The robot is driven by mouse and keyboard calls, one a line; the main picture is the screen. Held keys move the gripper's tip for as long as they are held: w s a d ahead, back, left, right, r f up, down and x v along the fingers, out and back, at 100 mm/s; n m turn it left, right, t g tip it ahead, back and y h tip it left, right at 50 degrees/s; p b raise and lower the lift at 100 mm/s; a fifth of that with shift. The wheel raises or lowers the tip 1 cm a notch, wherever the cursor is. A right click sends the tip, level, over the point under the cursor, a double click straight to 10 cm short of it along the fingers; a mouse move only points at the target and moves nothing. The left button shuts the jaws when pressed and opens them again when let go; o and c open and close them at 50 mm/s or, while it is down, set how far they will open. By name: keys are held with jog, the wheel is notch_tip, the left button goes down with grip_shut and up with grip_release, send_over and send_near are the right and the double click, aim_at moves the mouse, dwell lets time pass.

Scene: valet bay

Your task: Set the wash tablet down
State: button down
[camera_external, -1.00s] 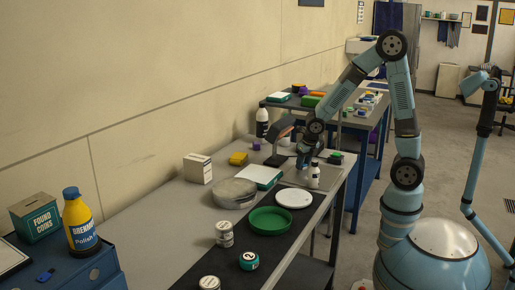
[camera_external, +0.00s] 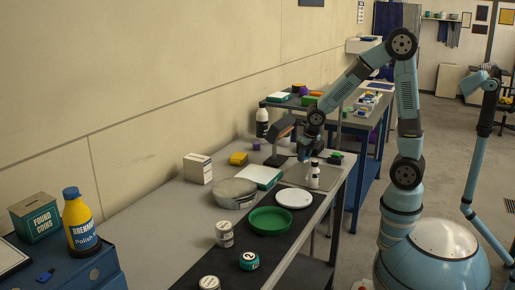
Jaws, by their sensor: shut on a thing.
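My gripper (camera_external: 303,157) hangs over the far end of the grey bench (camera_external: 185,222), pointing down. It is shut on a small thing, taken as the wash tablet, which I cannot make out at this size. The gripper is just behind and left of a white bottle with a dark cap (camera_external: 314,175) in the picture. A thin grey tray or plate (camera_external: 295,180) lies on the bench below it. I cannot tell whether the held thing touches anything.
A dark stand with a slanted head (camera_external: 282,128) rises left of my gripper. A white disc (camera_external: 294,199), a green dish (camera_external: 270,221) and cans lie nearer on a dark mat.

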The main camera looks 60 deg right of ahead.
jog(key=s+r, duration=0.9)
jog(key=s, duration=0.5)
notch_tip(320, 180, up, 12)
send_over(225, 171)
jog(key=s, duration=0.2)
jog(key=f, duration=2.1)
jog(key=shift+w, duration=0.25)
jog(key=shift+w+a+f, duration=0.1)
jog(key=shift+w+f, duration=0.3)
jog(key=shift+f, duration=1.6)
